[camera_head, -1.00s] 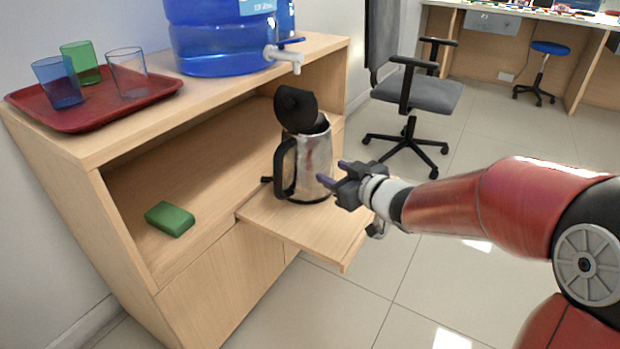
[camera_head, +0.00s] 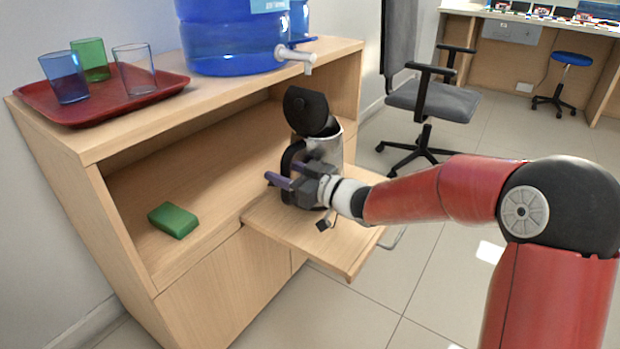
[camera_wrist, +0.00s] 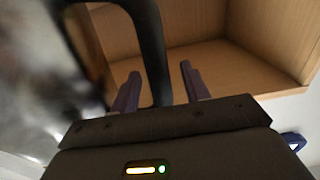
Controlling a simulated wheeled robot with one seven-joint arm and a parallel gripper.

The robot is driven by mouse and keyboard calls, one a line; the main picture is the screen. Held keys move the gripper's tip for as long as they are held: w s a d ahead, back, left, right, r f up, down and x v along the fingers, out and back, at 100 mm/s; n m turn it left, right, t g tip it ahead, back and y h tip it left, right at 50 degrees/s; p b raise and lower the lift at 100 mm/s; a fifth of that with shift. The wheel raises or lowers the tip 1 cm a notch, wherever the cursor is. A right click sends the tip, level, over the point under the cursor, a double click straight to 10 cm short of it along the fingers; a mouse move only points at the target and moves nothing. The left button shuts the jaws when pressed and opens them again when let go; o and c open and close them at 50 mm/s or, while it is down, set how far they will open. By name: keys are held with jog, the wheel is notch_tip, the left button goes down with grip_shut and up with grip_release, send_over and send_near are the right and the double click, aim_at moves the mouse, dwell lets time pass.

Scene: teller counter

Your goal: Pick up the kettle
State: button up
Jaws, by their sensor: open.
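The kettle (camera_head: 333,152) is a silver metal jug with a black lid (camera_head: 308,110) standing open and a black handle on its left side. It stands on the pull-out shelf of the cabinet, partly hidden by my gripper (camera_head: 274,181). My gripper is open, with its purple fingers in front of the kettle near the handle. The blurred metal body (camera_wrist: 35,70) fills the left side. I cannot tell whether the fingers touch the handle.
The pull-out shelf (camera_head: 330,255) is bare in front. A green block (camera_head: 173,220) lies in the cabinet at left. Above are a red tray (camera_head: 150,103) with cups and a blue water dispenser (camera_head: 228,45) whose tap overhangs near the lid. An office chair (camera_head: 435,98) stands behind.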

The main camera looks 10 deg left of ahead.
grip_shut()
dwell(0.3)
jog(key=shift+r, duration=0.1)
dwell(1.0)
